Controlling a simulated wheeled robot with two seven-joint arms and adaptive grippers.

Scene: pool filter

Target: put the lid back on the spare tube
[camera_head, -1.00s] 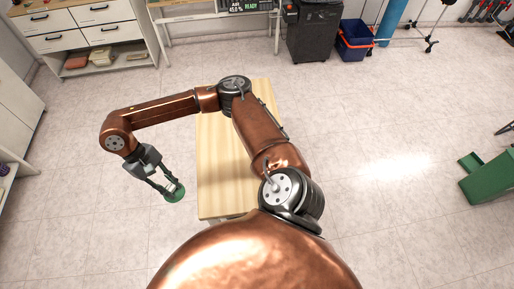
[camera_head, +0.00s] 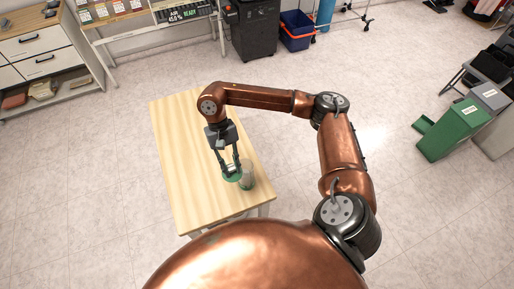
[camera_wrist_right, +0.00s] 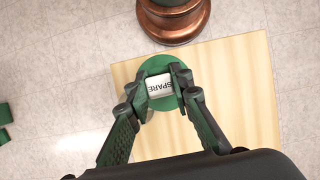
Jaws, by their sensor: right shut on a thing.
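My right gripper (camera_head: 230,168) is shut on the green round lid (camera_head: 231,177) and holds it above the wooden table. In the wrist view the right gripper (camera_wrist_right: 160,82) grips the lid's white block, marked SPARE, with the green disc (camera_wrist_right: 158,103) around it. A clear, pale green tube (camera_head: 247,177) stands on the table just right of the lid in the head view. The lid partly overlaps the tube there, and I cannot tell whether they touch. My left gripper is not in view.
The light wooden table (camera_head: 183,140) is otherwise bare, with free room at its left and back. Green and grey bins (camera_head: 452,130) stand on the floor at the right.

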